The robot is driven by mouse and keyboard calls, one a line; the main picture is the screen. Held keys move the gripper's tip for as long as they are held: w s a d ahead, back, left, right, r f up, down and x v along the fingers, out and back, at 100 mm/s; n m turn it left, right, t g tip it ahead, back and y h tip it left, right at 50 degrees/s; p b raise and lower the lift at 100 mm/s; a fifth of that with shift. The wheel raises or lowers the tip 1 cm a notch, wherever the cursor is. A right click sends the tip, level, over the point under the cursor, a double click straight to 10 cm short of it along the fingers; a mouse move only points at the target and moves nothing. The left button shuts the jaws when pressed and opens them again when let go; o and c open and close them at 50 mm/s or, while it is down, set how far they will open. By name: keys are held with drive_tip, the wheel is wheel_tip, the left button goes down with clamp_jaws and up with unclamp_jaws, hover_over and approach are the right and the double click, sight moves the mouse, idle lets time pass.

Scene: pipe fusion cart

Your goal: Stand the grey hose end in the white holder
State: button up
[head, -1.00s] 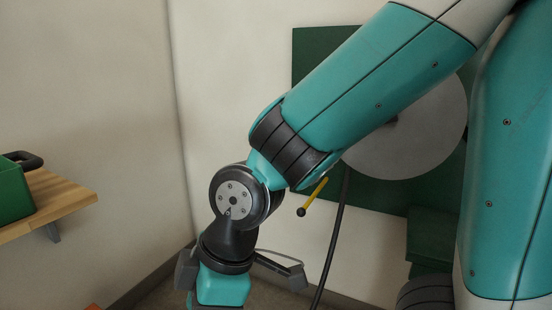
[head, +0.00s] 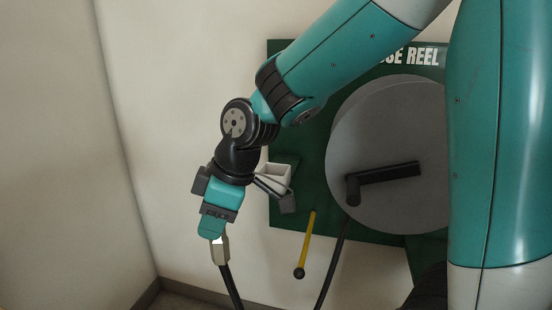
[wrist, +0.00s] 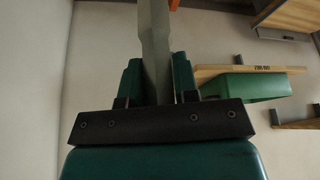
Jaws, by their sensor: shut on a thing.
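My gripper (head: 215,233) is shut on the grey hose end (head: 220,250), which points down with the black hose (head: 231,287) hanging from its lower end. In the wrist view the grey hose end (wrist: 155,50) stands between the two green fingers (wrist: 157,85). The white holder (head: 277,177) is fixed on the green board, above and right of my gripper in the head view. It looks like an open box, partly hidden by my wrist parts. The hose end is apart from the holder.
The green hose reel board (head: 288,220) carries a large grey reel (head: 385,210) with a black crank (head: 385,174). A yellow lever (head: 308,240) hangs below the holder. In the wrist view a green bin (wrist: 245,87) sits by a wooden shelf (wrist: 215,71). The left wall area is clear.

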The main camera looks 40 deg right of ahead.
drive_tip(key=w+d+r+m+p, duration=0.1)
drive_tip(key=w+d+r+p, duration=0.3)
drive_tip(key=d+r+p, duration=0.3)
drive_tip(key=w+d+r+m+t+h+p, duration=0.15)
drive_tip(key=w+d+r+p, duration=0.25)
drive_tip(key=d+r, duration=0.4)
drive_tip(key=w+d+r+m+p, duration=0.2)
drive_tip(key=w+d+r+p, duration=0.2)
drive_tip(key=d+r+p, duration=0.3)
drive_tip(key=shift+n, duration=0.25)
drive_tip(key=f, duration=1.2)
drive_tip(key=a+f+p, duration=0.1)
drive_tip(key=f, duration=0.5)
drive_tip(key=shift+w+f, duration=0.25)
drive_tip(key=shift+f, duration=0.2)
drive_tip(key=o, duration=1)
